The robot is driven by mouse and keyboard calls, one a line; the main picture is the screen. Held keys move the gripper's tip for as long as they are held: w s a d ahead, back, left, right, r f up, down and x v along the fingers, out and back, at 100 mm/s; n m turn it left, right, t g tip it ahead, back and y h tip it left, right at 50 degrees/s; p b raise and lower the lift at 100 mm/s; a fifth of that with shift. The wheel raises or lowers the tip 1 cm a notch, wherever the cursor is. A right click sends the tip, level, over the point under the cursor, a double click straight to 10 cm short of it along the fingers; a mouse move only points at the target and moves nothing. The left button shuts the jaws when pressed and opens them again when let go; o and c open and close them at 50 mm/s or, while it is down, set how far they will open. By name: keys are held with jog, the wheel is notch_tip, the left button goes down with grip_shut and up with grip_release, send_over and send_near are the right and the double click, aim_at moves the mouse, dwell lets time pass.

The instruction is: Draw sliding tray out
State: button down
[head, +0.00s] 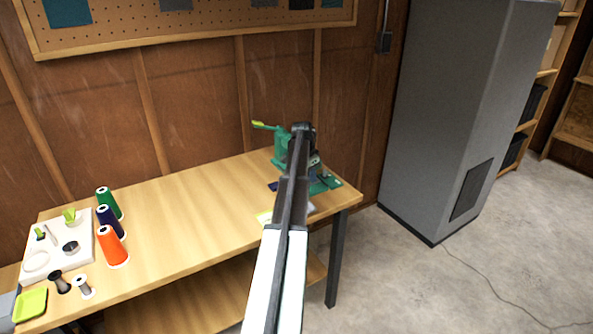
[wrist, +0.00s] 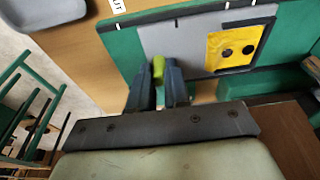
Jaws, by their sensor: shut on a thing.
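A green machine (head: 283,150) with a yellow-tipped lever stands at the right end of the wooden workbench in the head view, partly hidden behind my arm. In the wrist view, my gripper (wrist: 158,88) is shut on a small yellow-green knob (wrist: 158,68). My fingertips are hidden behind my arm in the head view.
Green, navy and orange thread cones (head: 112,247) and a white board (head: 75,225) stand at the bench's left. A yellow plate (wrist: 232,50) with dark holes lies on the grey plate. A grey cabinet (head: 450,110) stands right. The bench's middle is clear.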

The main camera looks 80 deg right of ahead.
jog(key=shift+s+a, duration=2)
jog(key=shift+a, duration=0.05)
jog(key=c, duration=1.1)
grip_release()
jog(key=shift+r, duration=0.1)
jog(key=shift+r, duration=2.9)
jog(key=shift+r, duration=0.1)
notch_tip(320, 180, up, 4)
jog(key=shift+f, duration=0.1)
